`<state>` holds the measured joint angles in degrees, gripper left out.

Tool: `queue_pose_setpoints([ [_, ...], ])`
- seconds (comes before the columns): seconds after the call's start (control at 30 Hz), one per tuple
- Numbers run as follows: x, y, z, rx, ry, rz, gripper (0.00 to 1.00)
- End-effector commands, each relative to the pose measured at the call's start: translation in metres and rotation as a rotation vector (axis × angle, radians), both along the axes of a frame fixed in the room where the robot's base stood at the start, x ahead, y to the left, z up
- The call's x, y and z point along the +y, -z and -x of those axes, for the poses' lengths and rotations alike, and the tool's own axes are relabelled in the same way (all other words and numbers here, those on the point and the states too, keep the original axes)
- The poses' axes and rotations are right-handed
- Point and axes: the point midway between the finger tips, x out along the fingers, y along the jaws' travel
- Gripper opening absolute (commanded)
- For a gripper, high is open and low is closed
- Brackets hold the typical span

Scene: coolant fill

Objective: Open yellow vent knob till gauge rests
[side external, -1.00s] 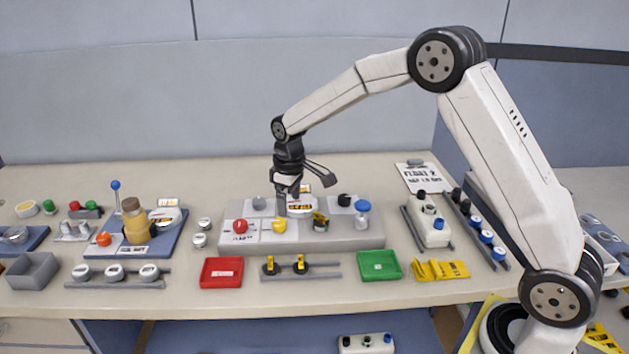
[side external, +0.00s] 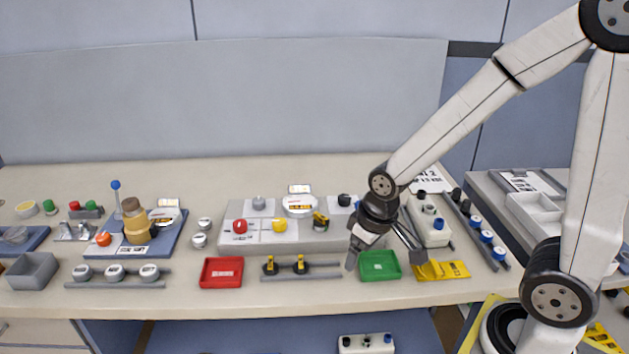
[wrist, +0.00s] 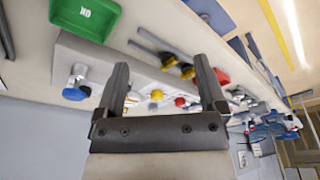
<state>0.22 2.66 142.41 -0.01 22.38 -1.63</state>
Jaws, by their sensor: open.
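The yellow vent knob (side external: 279,225) sits on the front of the grey panel block (side external: 330,238), right of a red knob (side external: 240,226). The white round gauge (side external: 300,205) stands behind it; its needle is too small to read. My gripper (side external: 382,262) is open and empty, above and around the area of the green tray, well right of the yellow knob. In the wrist view the yellow knob (wrist: 156,95) shows far off between the open fingers of my gripper (wrist: 165,80).
A red tray (side external: 221,272) and a green tray (side external: 379,266) lie in front of the block, with a rail of yellow-black parts (side external: 300,265) between them. A white box with knobs (side external: 430,228) and yellow pieces (side external: 442,270) lie to the right.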

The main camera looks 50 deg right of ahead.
Motion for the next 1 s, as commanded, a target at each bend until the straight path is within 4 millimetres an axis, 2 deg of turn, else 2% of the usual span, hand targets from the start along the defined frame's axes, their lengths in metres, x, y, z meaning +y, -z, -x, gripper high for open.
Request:
queue_pose_setpoints([
  [0.1,0.001,0.002,0.015,-0.010,0.016,-0.005,0.90],
  [0.2,0.001,0.004,0.020,-0.013,0.023,-0.007,0.90],
  [1.0,0.001,0.004,0.020,-0.012,0.024,-0.007,0.90],
])
